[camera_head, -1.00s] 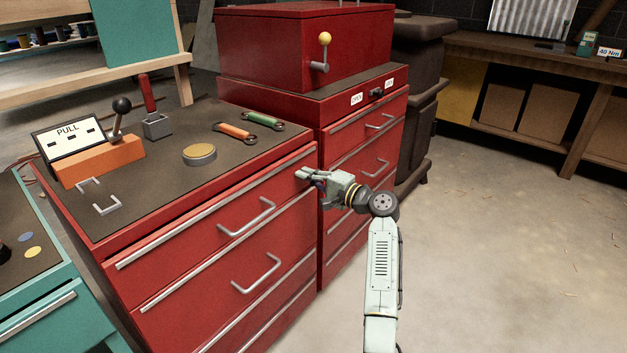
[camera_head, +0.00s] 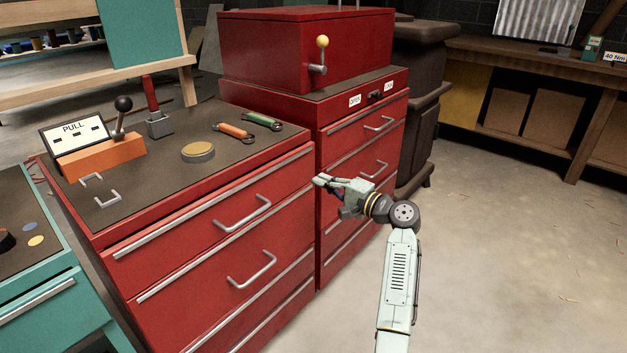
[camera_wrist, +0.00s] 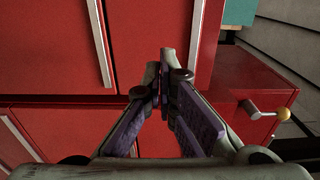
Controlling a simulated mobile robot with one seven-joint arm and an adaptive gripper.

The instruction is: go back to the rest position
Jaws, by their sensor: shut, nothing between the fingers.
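My gripper (camera_head: 322,182) is shut and empty. In the head view it hangs in front of the red cabinets, near the corner where the low cabinet meets the taller one. My pale arm reaches up to it from the bottom right. In the wrist view the fingertips (camera_wrist: 164,72) come together, with red drawer fronts and long silver edge strips behind them. I cannot tell the exact gap between fingertips and cabinet, but no contact shows.
The low red cabinet (camera_head: 130,228) carries an orange lever block (camera_head: 100,158), two wrenches and a round disc. Its drawer handles (camera_head: 243,214) stick out. A taller red cabinet (camera_head: 345,152) bears a red box (camera_head: 270,50) with a crank. The concrete floor (camera_head: 500,260) at right is clear.

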